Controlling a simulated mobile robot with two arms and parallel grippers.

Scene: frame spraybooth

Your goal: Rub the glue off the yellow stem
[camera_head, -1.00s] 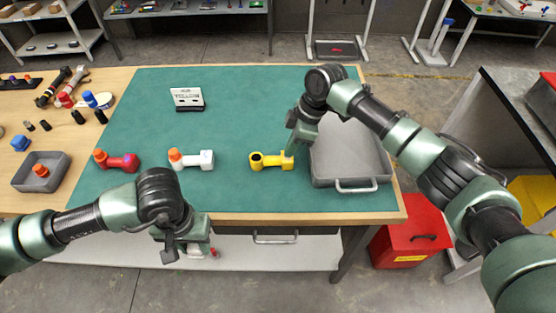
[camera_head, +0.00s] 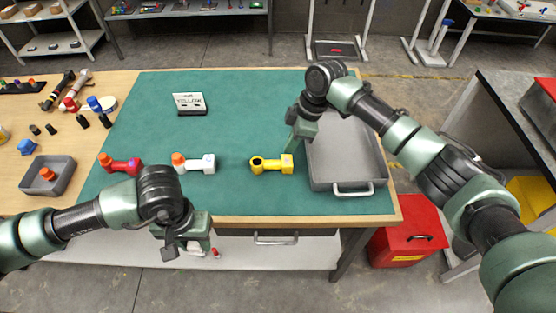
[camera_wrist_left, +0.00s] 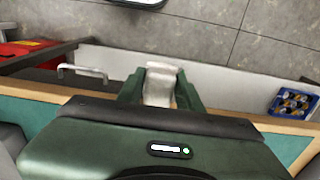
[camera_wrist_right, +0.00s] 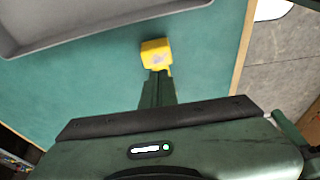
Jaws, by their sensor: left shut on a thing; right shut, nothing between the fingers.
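The yellow stem (camera_head: 271,164) lies on the green mat (camera_head: 240,120), its dark round socket to the left and its block end to the right. In the right wrist view the yellow block (camera_wrist_right: 156,52) has a pale greyish patch on its face. My right gripper (camera_head: 291,148) is shut and empty, its tips right at the block end; I cannot tell whether they touch it. My left gripper (camera_head: 196,248) is shut on a white cloth, low in front of the table's front edge. The cloth (camera_wrist_left: 160,86) shows between the fingers in the left wrist view.
A grey tray (camera_head: 354,188) stands right of the stem. A white stem (camera_head: 200,164) and a red stem (camera_head: 124,165) with orange tops lie to its left. A sign reading YELLOW (camera_head: 190,103) stands behind. A small grey bin (camera_head: 62,180) is at left, a red box (camera_head: 408,240) below right.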

